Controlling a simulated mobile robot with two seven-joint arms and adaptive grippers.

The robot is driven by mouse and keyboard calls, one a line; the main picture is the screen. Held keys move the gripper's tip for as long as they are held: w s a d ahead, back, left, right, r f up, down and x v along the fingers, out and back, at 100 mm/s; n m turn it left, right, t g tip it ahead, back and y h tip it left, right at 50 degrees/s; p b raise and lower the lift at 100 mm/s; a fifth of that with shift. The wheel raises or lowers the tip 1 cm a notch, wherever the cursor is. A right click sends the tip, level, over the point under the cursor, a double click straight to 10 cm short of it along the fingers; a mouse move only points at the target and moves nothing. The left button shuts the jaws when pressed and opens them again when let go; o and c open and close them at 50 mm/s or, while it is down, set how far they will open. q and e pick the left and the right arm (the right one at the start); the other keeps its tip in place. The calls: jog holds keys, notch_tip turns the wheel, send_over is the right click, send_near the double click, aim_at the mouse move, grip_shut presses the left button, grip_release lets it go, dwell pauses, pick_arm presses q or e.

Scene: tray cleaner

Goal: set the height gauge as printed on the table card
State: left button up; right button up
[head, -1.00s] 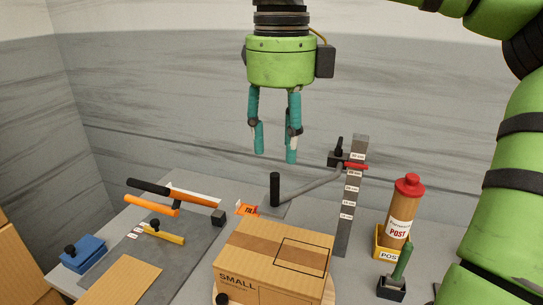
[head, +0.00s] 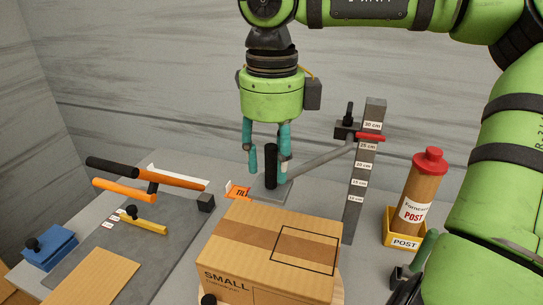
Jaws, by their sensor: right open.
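The height gauge (head: 357,197) is a grey upright post with white centimetre labels. Its red pointer (head: 370,137) sits between the 30 cm and 25 cm labels, beside a dark slider with a black knob (head: 348,114). A grey bar (head: 320,160) slants from the slider down toward a black upright handle (head: 270,165) on a grey plate. My right gripper (head: 268,171) points down, open, its teal fingers either side of the handle in the picture; no contact is clear. An orange card (head: 238,192) shows "TIL", the rest hidden by the box. My left gripper is out of view.
A cardboard box marked SMALL (head: 235,245) stands in front of the handle. A red-capped POST tube (head: 418,190) stands in a yellow holder at right. An orange-handled clamp lever (head: 150,184), a yellow bar (head: 145,223) and a blue block (head: 48,247) are at left.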

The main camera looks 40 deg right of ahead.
jog(key=shift+a+f, duration=0.1)
jog(key=shift+f, duration=0.1)
grip_shut()
grip_release()
notch_tip(320, 180, up, 12)
dwell(0.4)
dwell(0.4)
